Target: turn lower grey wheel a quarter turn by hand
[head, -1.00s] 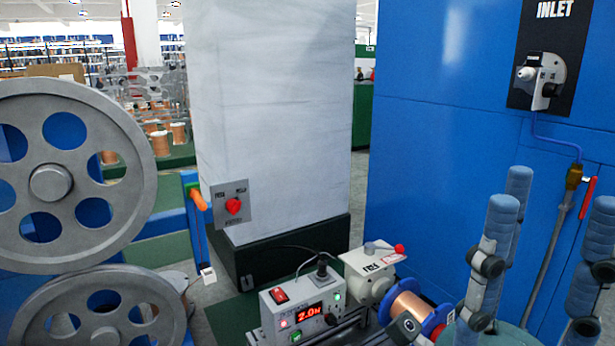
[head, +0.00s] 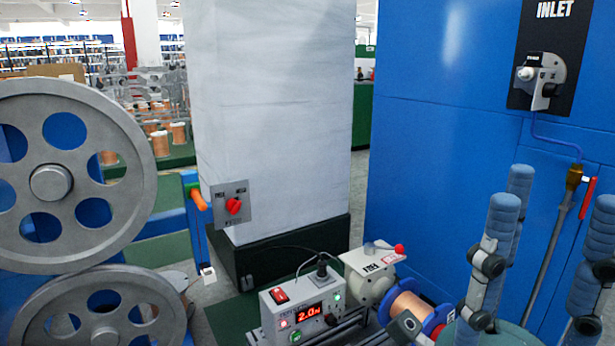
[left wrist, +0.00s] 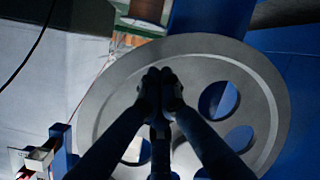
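The lower grey wheel (head: 103,312) is at the bottom left of the head view, cut by the lower edge. It has round holes and a hub, and stands below the upper grey wheel (head: 50,183). In the left wrist view a grey wheel (left wrist: 262,92) with holes fills the middle; I cannot tell which wheel it is. My left gripper (left wrist: 161,80) is in front of it, with its dark fingertips together, hiding the wheel's middle. I cannot tell whether it touches. My right gripper (head: 557,205) is at the right of the head view, fingers spread and empty.
A control box (head: 302,312) with a red display and a copper spool (head: 408,308) stand at the bottom middle. A grey plate with a red knob (head: 233,206) is on the white pillar (head: 272,110). A blue cabinet (head: 440,150) stands behind.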

